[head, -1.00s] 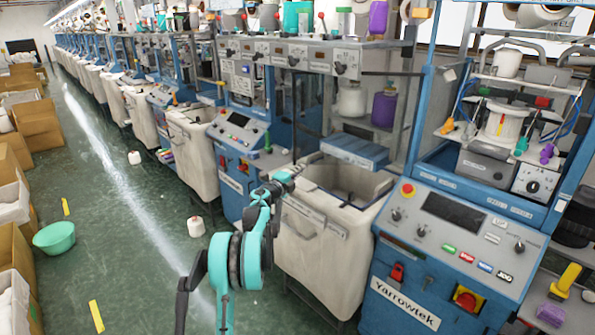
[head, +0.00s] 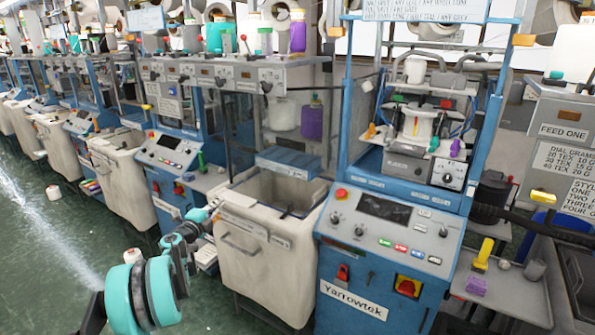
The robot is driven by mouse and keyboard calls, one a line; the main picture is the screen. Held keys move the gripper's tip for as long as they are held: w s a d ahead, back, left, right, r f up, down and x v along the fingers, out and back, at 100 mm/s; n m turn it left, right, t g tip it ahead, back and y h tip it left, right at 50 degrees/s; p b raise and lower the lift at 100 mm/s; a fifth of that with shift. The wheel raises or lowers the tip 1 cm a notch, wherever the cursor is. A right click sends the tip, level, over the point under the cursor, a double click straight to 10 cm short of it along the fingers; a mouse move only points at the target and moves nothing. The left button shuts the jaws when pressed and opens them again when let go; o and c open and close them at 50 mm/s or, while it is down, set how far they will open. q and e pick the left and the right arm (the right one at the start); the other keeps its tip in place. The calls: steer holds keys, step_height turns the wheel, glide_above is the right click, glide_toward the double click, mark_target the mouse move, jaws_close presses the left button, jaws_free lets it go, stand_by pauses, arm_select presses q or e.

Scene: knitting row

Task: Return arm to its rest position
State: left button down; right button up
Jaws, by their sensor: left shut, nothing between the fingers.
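My left arm, teal and black, comes in from the lower left of the head view. Its gripper (head: 214,212) is small in the picture, in front of the left side of a cream bin (head: 262,277). The gripper is shut with nothing between the fingers. Whether it touches the bin cannot be told. My right gripper is not in view.
A blue knitting machine marked Yarrowtek (head: 352,299) stands right of the bin. A side shelf (head: 512,292) holds a yellow-handled tool (head: 483,254) and a purple block (head: 476,286). More machines run back on the left.

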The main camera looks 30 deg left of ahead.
arm_select(q)
steer(key=s+d+r+n+g+y, duration=0.15)
steer(key=d+r+n+y, duration=0.35)
steer(key=d+r+n, duration=0.8)
steer(key=s+d+f+n+g+h, duration=0.1)
steer(key=s+d+f+g+h, duration=0.1)
steer(key=s+d+f, duration=0.5)
steer(key=s+d+f+n+g+h, duration=0.1)
steer(key=s+d+f+g+h, duration=0.2)
steer(key=s+d, duration=0.9)
steer(key=s+d+f+g+h, duration=0.3)
steer(key=s+d+f, duration=0.6)
steer(key=d, duration=0.9)
steer(key=shift+s+f+n+g, duration=0.4)
steer(key=shift+f+g, duration=0.15)
steer(key=shift+f, duration=0.3)
